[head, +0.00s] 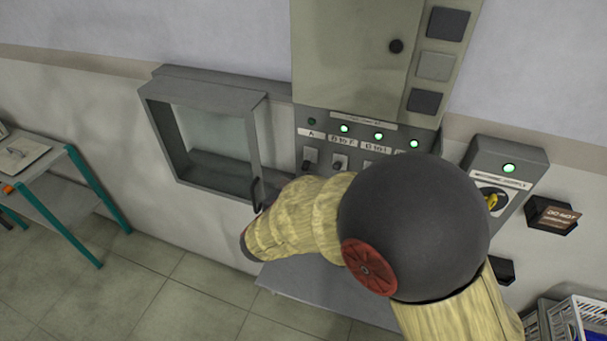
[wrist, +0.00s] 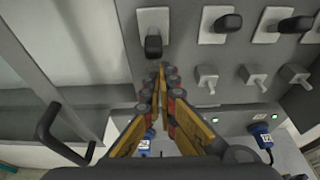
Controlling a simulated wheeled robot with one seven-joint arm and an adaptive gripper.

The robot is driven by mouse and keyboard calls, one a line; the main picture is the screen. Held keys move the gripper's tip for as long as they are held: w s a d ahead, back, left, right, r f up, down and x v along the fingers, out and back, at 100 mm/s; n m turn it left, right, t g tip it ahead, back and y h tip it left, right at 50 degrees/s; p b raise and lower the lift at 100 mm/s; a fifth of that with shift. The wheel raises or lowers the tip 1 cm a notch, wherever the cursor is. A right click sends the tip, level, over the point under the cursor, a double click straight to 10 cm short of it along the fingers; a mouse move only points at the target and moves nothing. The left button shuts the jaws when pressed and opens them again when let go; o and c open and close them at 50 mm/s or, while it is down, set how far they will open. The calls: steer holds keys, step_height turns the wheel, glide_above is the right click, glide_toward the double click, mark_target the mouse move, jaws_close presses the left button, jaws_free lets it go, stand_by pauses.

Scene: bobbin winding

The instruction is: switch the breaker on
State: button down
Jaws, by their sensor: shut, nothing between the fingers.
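The breaker panel (head: 323,136) is a grey strip with a row of dark levers on pale plates under small lamps. The leftmost lamp (head: 311,121), above label A, is dark; the other visible lamps (head: 378,136) glow green. In the wrist view the leftmost lever (wrist: 153,46) points down, while the levers to its right sit higher on their plates. My gripper (wrist: 162,72) is shut and empty, its fingertips just below the leftmost lever; I cannot tell whether they touch it. In the head view my arm hides the gripper and part of the panel.
Several small grey toggles (wrist: 252,76) and blue plugs (wrist: 262,133) are near the gripper.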

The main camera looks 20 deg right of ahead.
mark_target(306, 171)
steer(key=r+g+y+p, duration=0.1)
steer(key=p, duration=0.2)
steer(key=r+g+y+p, duration=0.1)
steer(key=p, duration=0.3)
steer(key=r+g+y+p, duration=0.1)
steer(key=r+g+p, duration=0.1)
steer(key=p, duration=0.2)
steer(key=shift+s+a, duration=0.2)
steer(key=shift+s, duration=0.1)
steer(key=shift+r+p, duration=0.65)
steer(key=shift+r, duration=0.1)
steer(key=shift+r, duration=0.1)
